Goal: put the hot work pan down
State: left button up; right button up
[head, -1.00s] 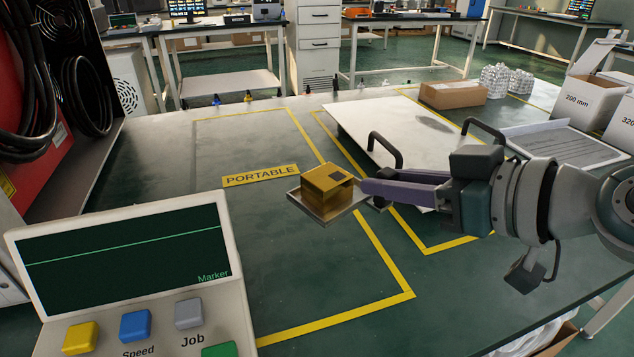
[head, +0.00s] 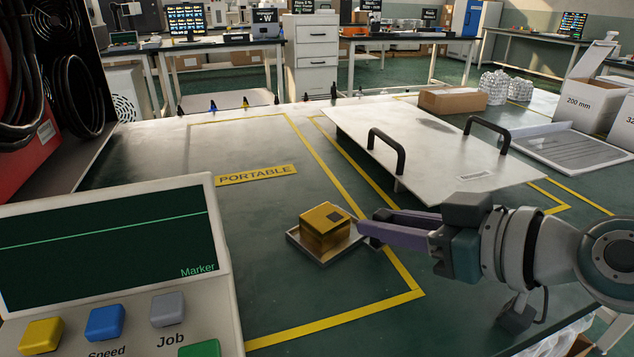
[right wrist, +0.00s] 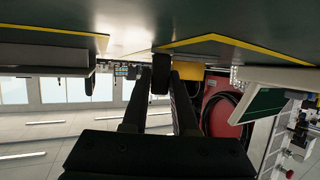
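The work pan (head: 321,260) is a small shallow metal tray carrying a gold-coloured block (head: 325,228). It is inside the yellow-taped area marked PORTABLE (head: 256,175), near that area's right line. It looks level and close to the green bench top; I cannot tell whether it touches. My right gripper (head: 370,228) comes in from the right and is shut on the pan's dark handle at its right side. In the right wrist view the dark handle (right wrist: 160,76) fills the gap between the fingers, with the yellow block (right wrist: 188,71) beyond. My left gripper is out of view.
A white panel (head: 430,150) with two black handles lies behind my right gripper. A control box (head: 110,250) with a Marker screen stands at front left. A cardboard box (head: 453,101) is at the back. The taped area around the pan is clear.

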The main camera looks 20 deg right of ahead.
jog(key=o, duration=0.4)
jog(key=shift+o, duration=0.2)
jog(key=shift+r, duration=0.1)
